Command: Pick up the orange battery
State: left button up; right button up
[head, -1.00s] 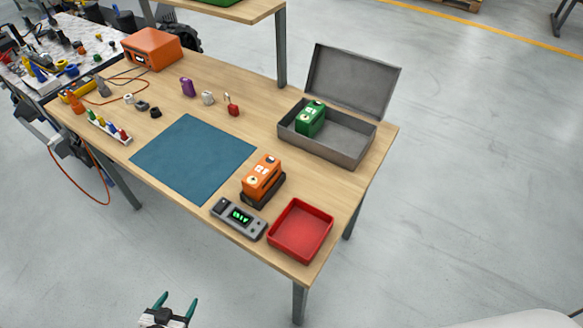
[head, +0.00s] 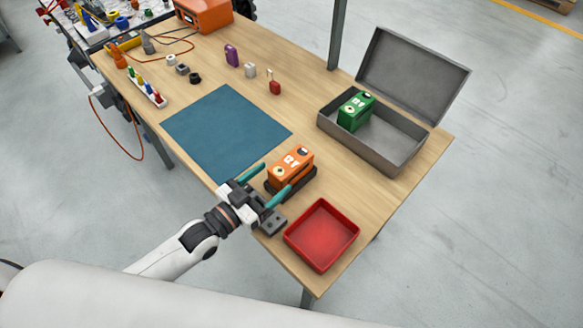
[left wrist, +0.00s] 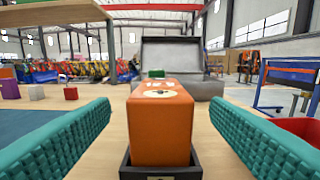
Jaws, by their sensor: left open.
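The orange battery (head: 290,167) stands upright in a low black holder (head: 303,186) near the table's front edge. In the left wrist view the orange battery (left wrist: 160,125) is straight ahead, its lower end inside the black holder (left wrist: 160,171). My left gripper (head: 268,181) is open, with teal fingers. In the head view its fingertips reach the battery's near side, one on each side. In the left wrist view the fingers (left wrist: 162,137) flank the battery with gaps on both sides. My right gripper is not in view.
A red tray (head: 322,235) sits right of the gripper. An open grey case (head: 372,144) holds a green battery (head: 356,110) behind. A blue mat (head: 226,132) lies clear to the left.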

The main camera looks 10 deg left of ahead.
aim_at(286, 164)
pick_arm(q)
jog(key=p+x, duration=0.1)
jog(key=x, duration=0.4)
jog(key=shift+d+r, duration=0.1)
jog(key=shift+r, duration=0.05)
jog(key=shift+w+d, duration=0.2)
jog(key=shift+w, duration=0.15)
jog(key=shift+s, duration=0.1)
grip_shut()
jog(key=shift+r, duration=0.15)
